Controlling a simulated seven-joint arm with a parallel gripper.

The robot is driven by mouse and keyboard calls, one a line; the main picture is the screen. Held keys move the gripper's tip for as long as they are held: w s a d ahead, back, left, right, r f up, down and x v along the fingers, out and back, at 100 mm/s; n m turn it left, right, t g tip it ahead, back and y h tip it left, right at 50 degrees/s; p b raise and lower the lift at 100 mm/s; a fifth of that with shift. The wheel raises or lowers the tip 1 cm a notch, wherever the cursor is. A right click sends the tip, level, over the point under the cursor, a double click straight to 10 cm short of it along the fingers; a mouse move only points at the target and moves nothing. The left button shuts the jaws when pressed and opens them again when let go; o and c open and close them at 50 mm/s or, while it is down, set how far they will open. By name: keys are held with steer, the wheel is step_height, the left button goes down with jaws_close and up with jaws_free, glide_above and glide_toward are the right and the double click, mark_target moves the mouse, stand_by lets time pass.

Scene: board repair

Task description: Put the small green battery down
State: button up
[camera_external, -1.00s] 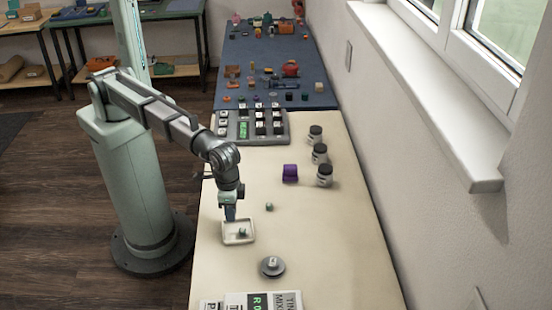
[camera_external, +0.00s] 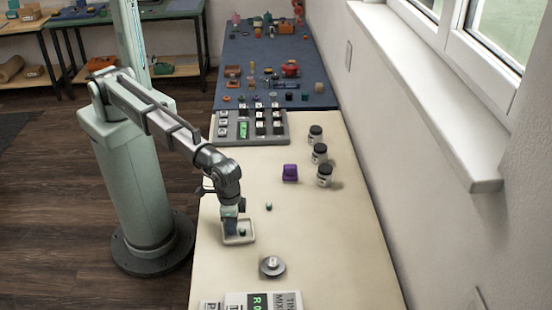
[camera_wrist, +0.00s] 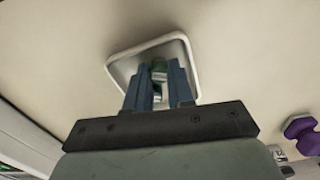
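The white tray (camera_external: 250,239) stands on the cream table near its left edge, and my gripper (camera_external: 230,234) points down into its left part. In the wrist view, my gripper (camera_wrist: 159,82) has its two blue-grey fingers close together over the tray (camera_wrist: 120,60), with a small green and silver battery (camera_wrist: 158,92) between the tips, partly hidden by them. Another green piece (camera_wrist: 159,65) shows just beyond the tips. In the external view, a small green battery (camera_external: 242,232) is in the tray beside the fingers. Whether the held battery touches the tray floor is unclear.
A purple block (camera_external: 290,173) and dark-lidded jars (camera_external: 319,153) stand right, and a grey keypad-like box (camera_external: 250,127) behind. The table's right front is clear.

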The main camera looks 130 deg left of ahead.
steer(key=shift+o, duration=0.6)
step_height(320, 180, up, 12)
steer(key=shift+r, duration=0.2)
